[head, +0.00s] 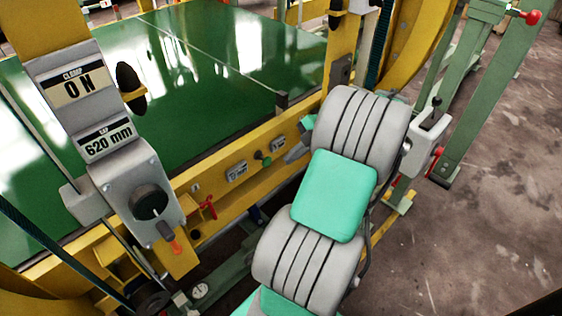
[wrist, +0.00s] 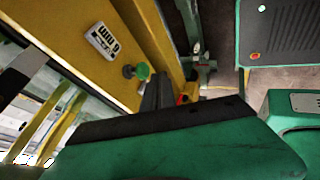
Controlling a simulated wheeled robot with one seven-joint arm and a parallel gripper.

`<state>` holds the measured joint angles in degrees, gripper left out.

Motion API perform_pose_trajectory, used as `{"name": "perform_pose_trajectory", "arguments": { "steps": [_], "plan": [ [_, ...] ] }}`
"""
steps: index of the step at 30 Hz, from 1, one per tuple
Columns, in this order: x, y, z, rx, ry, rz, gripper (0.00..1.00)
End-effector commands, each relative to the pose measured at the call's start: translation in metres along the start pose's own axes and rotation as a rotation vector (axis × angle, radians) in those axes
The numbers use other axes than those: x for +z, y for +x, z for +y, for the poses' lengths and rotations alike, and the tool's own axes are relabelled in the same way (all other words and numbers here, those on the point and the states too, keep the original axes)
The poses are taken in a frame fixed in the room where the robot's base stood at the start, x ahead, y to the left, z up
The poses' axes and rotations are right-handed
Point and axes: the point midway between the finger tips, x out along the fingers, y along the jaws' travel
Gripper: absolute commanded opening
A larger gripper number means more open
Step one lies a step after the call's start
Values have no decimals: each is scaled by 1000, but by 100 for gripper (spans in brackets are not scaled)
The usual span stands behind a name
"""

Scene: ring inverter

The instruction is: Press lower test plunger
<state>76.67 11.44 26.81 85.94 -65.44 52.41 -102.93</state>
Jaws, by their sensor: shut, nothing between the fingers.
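In the wrist view my grey fingers (wrist: 158,84) lie just right of and below the green cap. A small gap seems to show between them; contact cannot be told for sure. My arm hides part of the beam to the right.
A red handle (head: 207,207) sits on the beam to the left. A grey control box with a black knob (head: 149,202) and signs reading "ON" and "620 mm" stands at left. A lever box (head: 425,140) is at right. Yellow beam (head: 225,178) edges the green panel (head: 200,75).

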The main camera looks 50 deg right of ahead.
Motion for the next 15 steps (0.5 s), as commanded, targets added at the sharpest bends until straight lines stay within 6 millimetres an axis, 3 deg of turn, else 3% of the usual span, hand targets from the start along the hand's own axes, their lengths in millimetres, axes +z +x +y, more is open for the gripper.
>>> {"name": "perform_pose_trajectory", "arguments": {
  "steps": [1,6,15],
  "plan": [
    [0,-14,1,1,2,-2,0],
    [0,-44,1,0,2,-2,0],
    [0,-52,0,-2,1,1,0]
  ]
}}
